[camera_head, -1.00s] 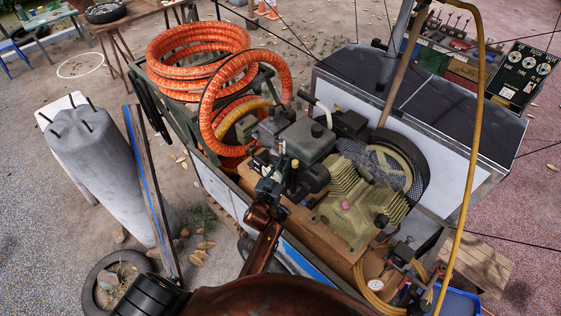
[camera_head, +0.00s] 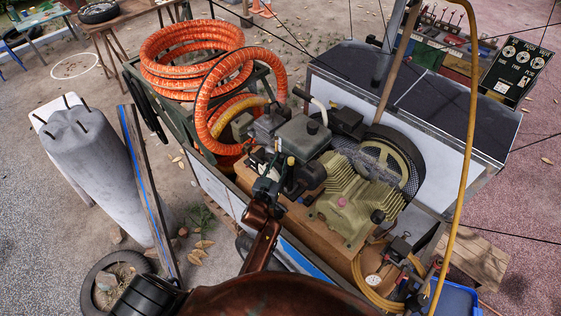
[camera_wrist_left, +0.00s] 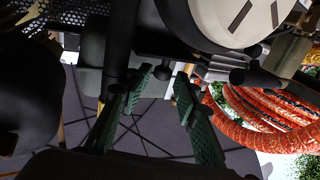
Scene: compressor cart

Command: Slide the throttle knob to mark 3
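The compressor cart carries a grey-black engine (camera_head: 304,138) beside an olive pump (camera_head: 347,203). My left gripper (camera_head: 266,163) is at the engine's near left side in the head view. In the left wrist view my left gripper (camera_wrist_left: 168,82) has two green-padded fingers standing apart, with dark engine parts close to their tips. I cannot make out the throttle knob or its marks for certain; the gripper and dark engine parts may hide them. Whether the fingers touch anything is unclear. My right gripper is not in view.
Orange hose coils (camera_head: 190,62) lie on the cart behind the gripper. A belt wheel (camera_head: 392,165) is right of the engine. A yellow hose (camera_head: 465,150) hangs at the right. A grey post (camera_head: 90,155) and a plank (camera_head: 148,195) stand left of the cart.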

